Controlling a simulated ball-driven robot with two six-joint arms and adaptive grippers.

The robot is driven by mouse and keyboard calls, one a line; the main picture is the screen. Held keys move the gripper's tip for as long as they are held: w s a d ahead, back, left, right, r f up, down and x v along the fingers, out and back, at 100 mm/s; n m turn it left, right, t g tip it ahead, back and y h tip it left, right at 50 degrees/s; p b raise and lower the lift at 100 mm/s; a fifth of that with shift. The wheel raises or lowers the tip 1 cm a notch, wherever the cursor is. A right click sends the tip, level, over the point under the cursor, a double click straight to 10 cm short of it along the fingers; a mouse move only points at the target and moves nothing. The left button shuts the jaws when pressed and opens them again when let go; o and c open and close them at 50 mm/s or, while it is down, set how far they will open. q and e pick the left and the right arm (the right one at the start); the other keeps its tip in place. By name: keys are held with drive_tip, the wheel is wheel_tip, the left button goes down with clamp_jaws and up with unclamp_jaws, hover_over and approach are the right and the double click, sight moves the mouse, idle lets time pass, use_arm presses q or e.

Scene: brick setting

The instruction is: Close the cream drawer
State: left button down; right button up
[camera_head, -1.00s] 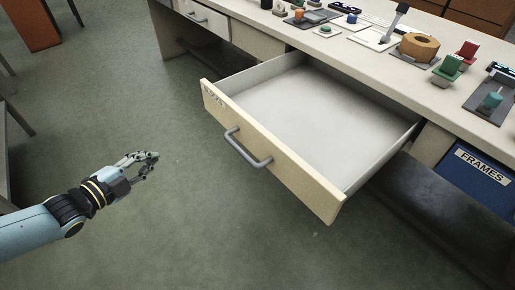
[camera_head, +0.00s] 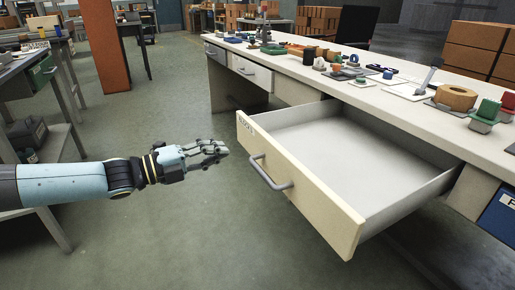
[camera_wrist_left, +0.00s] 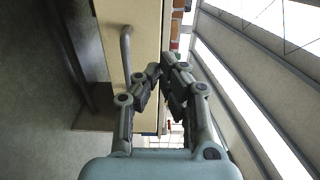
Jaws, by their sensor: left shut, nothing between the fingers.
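The cream drawer (camera_head: 297,184) is pulled far out of the workbench (camera_head: 345,90), and its inside looks empty. A grey bar handle (camera_head: 268,173) sits on its front face. My left gripper (camera_head: 222,149) is shut and empty, in front of the drawer's left end and apart from it in the picture. In the left wrist view my left gripper (camera_wrist_left: 160,72) shows with its fingertips together, with the drawer front (camera_wrist_left: 146,40) and handle (camera_wrist_left: 125,52) beyond it. My right gripper is not in view.
Shelving (camera_head: 40,130) stands at left. Open floor lies before the drawer.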

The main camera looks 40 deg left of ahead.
sight(266, 139)
use_arm(q)
drive_tip(key=b+x, duration=0.4)
drive_tip(key=x, duration=0.5)
drive_tip(key=shift+w+d+f, duration=0.1)
drive_tip(key=shift+w+f, duration=0.05)
drive_tip(key=shift+w, duration=0.25)
drive_tip(key=shift+w+b, duration=0.25)
drive_tip(key=shift+b, duration=0.05)
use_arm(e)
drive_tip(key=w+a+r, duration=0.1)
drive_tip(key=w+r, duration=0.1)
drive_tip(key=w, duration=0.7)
use_arm(q)
drive_tip(key=shift+d, duration=0.1)
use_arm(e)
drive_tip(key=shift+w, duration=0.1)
